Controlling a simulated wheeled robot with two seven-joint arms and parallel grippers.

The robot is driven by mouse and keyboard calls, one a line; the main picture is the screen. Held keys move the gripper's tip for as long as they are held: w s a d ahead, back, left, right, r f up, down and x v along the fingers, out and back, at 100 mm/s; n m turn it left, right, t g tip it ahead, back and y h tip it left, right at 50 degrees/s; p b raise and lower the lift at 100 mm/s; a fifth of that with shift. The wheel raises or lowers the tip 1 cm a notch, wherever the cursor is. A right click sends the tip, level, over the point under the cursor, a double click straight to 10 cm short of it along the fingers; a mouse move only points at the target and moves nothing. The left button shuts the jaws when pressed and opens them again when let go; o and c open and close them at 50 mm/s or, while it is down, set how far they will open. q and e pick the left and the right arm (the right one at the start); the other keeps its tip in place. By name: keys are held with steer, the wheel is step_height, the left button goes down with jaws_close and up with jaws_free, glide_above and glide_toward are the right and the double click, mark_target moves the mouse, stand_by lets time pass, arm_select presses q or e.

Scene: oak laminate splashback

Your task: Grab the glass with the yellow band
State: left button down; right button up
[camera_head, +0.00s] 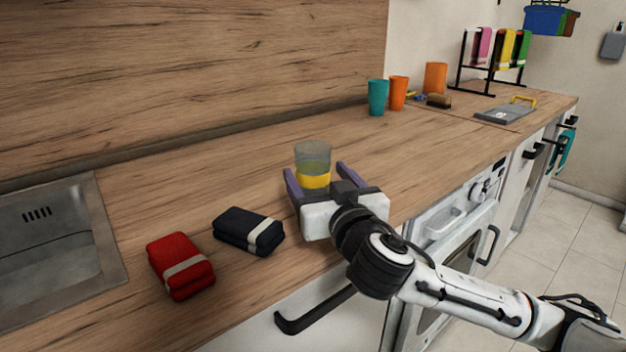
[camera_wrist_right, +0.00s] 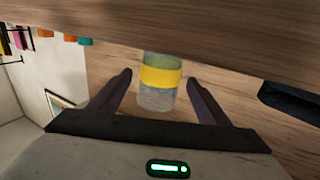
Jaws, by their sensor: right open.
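The glass with the yellow band (camera_head: 313,157) stands upright on the wooden counter, clear with a yellow stripe round its lower part. My right gripper (camera_head: 314,178) is open, its two purple-grey fingers reaching along either side of the glass. In the right wrist view the glass (camera_wrist_right: 160,82) sits between the spread fingers of the gripper (camera_wrist_right: 160,88), with a gap visible on both sides. The gripper's body hides the base of the glass in the head view. My left gripper is not in view.
A dark folded cloth (camera_head: 249,231) and a red folded cloth (camera_head: 181,265) lie left of the gripper, near a sink (camera_head: 110,235). Teal (camera_head: 377,98) and orange (camera_head: 398,93) cups stand farther back. The counter behind the glass is clear.

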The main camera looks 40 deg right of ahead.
mark_target(318, 175)
steer(key=x, duration=0.3)
steer(key=shift+w+d, duration=0.15)
steer(key=shift+c, duration=0.5)
steer(key=c, duration=1.2)
